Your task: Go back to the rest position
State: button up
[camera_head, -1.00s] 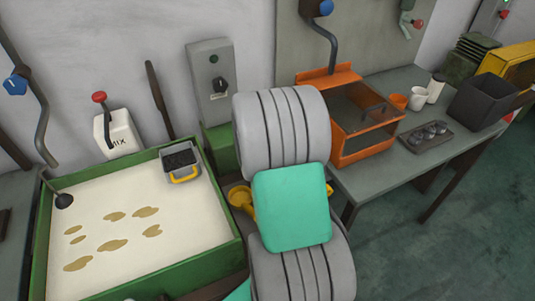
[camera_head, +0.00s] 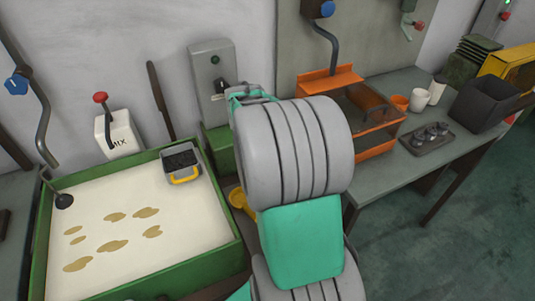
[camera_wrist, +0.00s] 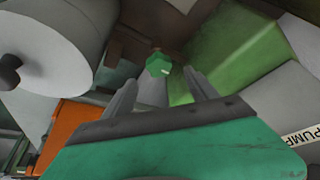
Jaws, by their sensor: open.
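My gripper (camera_wrist: 158,88) shows in the wrist view with its two grey fingers apart and nothing held between them. Beyond the fingertips is a green hexagonal knob (camera_wrist: 158,66) on a grey stem, and I cannot tell how far away it is. In the head view my grey and teal arm rises through the middle. A teal part of my arm shows at its upper left, beside the grey switch box (camera_head: 212,75).
An orange glass-sided box (camera_head: 370,150), cups (camera_head: 420,100), a small tray (camera_head: 427,145) and a dark bin (camera_head: 482,103) stand on the right table. The right floor is clear.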

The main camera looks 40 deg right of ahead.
jog(key=shift+v, duration=0.8)
jog(key=s+a+r+n+y, duration=0.1)
jog(key=s+a+n, duration=0.2)
jog(key=a, duration=0.6)
jog(key=s+a+r+n+y, duration=0.1)
jog(key=s+a+n, duration=0.2)
jog(key=a, duration=0.6)
jog(key=s+a+r+n+t+y, duration=0.1)
jog(key=s+a+r+n+y, duration=0.1)
jog(key=a+n, duration=0.4)
jog(key=s+a, duration=0.1)
jog(key=a, duration=0.3)
jog(key=shift+n, duration=0.3)
jog(key=shift+s+r, duration=0.1)
